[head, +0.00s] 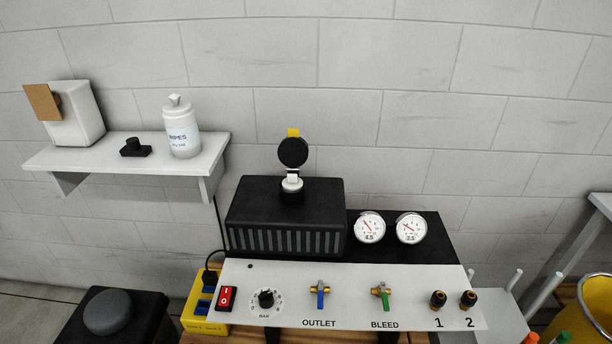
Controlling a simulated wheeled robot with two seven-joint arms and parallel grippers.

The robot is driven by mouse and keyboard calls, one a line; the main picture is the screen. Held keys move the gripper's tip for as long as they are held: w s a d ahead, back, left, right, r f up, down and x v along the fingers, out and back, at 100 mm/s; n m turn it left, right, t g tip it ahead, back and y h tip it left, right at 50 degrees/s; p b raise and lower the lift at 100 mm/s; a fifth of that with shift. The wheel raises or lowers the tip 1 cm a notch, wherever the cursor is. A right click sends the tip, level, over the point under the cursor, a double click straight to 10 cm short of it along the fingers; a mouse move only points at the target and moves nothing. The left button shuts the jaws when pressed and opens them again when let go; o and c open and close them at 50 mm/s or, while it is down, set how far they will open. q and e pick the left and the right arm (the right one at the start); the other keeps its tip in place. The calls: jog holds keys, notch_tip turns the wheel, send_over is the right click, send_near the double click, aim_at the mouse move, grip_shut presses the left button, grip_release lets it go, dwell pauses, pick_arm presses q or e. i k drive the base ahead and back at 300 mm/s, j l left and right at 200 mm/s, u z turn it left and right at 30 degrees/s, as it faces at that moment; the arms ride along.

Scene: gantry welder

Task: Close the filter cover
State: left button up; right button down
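A round black cover (293,152) with a yellow tab (293,132) on its top edge stands upright, tipped open. It rises above a small white and black neck (291,185) on top of the black ribbed housing (285,205). I take this disc to be the filter cover; no label on it can be read. The cover's hinge is too small to make out clearly. Neither of my grippers shows in the head view, and nothing touches the cover.
The front panel (350,277) carries a red switch (227,298), a BAR knob (266,299), an OUTLET valve (320,294) and a BLEED valve (382,292). Two gauges (370,227) stand right of the housing. A wall shelf (210,165) holds a wipes bottle (182,130). Space above the cover is clear.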

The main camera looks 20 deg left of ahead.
aim_at(293, 152)
jog(key=j+z, duration=0.2)
jog(key=j, duration=0.15)
jog(key=k+j+z, duration=0.15)
jog(key=j, duration=0.2)
jog(key=j+z, duration=0.2)
jog(key=j, duration=0.2)
jog(key=k+j+z, duration=0.15)
jog(key=j, duration=0.15)
